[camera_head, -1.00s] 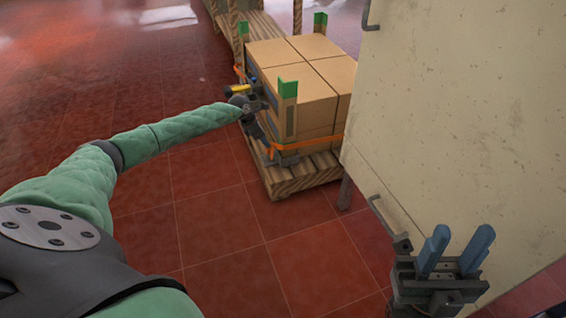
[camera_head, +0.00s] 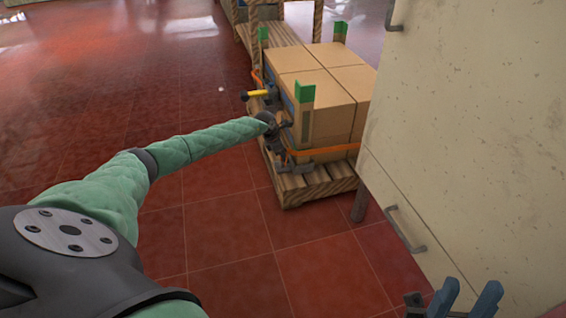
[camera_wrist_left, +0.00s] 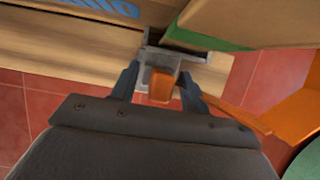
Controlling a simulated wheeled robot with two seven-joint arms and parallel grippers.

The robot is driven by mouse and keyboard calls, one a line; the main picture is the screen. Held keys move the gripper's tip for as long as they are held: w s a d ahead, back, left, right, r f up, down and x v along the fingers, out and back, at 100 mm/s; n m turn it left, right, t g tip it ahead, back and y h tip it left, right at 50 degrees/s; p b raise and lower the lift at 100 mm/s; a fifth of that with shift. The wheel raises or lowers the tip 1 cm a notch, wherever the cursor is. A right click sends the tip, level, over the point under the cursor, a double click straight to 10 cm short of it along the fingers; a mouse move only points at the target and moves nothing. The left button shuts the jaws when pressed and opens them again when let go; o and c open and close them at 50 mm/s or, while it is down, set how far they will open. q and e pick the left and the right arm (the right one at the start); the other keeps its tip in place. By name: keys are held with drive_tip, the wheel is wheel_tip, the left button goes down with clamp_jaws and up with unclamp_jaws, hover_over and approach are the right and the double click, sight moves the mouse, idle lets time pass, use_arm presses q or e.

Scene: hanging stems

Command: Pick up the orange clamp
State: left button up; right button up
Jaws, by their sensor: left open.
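In the left wrist view, the orange part of a clamp (camera_wrist_left: 162,86) sits between the two fingers of my left gripper (camera_wrist_left: 158,80). Behind it is a grey metal bracket (camera_wrist_left: 149,56) at the pallet's wooden edge. My left gripper is open around the orange part; I cannot tell whether the fingers touch it. In the head view, my left gripper (camera_head: 277,142) is low at the near left side of the boxes, and the orange part is hard to make out. My right gripper (camera_head: 465,300) shows blue fingers spread apart, empty, at the bottom right edge.
Cardboard boxes (camera_head: 325,95) stand on a wooden pallet (camera_head: 312,186), with green-topped corner posts (camera_head: 305,115) and an orange strap (camera_head: 330,150). A yellow-handled tool (camera_head: 257,93) is at their left side. A pale cabinet (camera_head: 480,120) stands right. Red floor (camera_head: 220,230) is open in front.

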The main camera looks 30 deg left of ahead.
use_arm(q)
clamp_jaws()
drive_tip(key=shift+r, duration=0.1)
